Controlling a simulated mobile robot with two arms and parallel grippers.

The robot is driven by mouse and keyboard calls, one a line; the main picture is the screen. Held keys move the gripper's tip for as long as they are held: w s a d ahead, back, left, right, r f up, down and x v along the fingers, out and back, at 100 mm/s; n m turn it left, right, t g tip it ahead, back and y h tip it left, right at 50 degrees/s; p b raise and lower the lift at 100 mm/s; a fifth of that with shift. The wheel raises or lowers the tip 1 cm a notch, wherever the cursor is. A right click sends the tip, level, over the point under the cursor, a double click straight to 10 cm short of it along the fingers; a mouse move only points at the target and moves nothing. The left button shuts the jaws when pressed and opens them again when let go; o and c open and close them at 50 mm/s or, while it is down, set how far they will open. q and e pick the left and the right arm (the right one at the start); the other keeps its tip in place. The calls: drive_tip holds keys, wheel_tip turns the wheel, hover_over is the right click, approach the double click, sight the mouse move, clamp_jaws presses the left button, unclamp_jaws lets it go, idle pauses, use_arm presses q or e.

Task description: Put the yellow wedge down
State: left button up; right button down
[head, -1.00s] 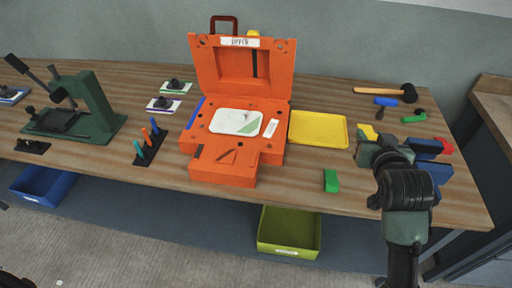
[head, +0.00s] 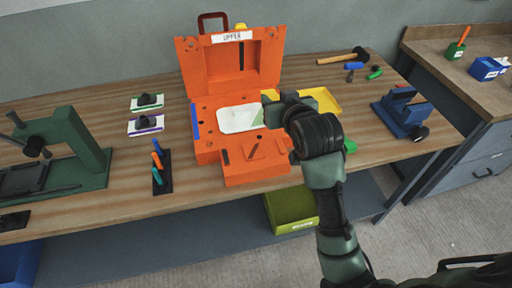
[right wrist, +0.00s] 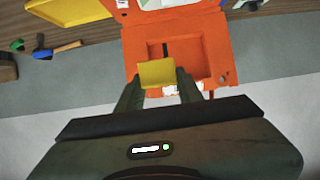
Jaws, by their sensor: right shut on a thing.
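The yellow wedge (right wrist: 157,73) is between the two fingers of my right gripper (right wrist: 158,80) in the right wrist view, and the fingers are shut on it. In the head view my right gripper (head: 273,103) is over the right side of the open orange mould (head: 240,178), which has a white plate (head: 238,120) in it. The wedge is hard to make out there. I cannot tell the height of the gripper above the mould. The mould's lid (head: 205,72), labelled UPPER, stands upright at the back. My left gripper is not in view.
A yellow tray (head: 325,97) is partly hidden behind my right arm, and a green block (head: 350,146) shows beside it. A blue clamp-like fixture (head: 405,115) stands at right. A mallet (head: 345,57) lies at the back. A pen rack (head: 160,175) is left of the mould.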

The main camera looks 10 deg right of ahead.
wheel_tip(320, 180, down, 7)
hover_over(273, 156)
wheel_tip(273, 156, down, 8)
drive_tip(key=shift+w+r+p, duration=0.1)
drive_tip(key=shift+r+p, duration=0.05)
drive_tip(key=shift+p, duration=0.25)
wheel_tip(273, 156, down, 4)
drive_tip(key=shift+f, duration=0.2)
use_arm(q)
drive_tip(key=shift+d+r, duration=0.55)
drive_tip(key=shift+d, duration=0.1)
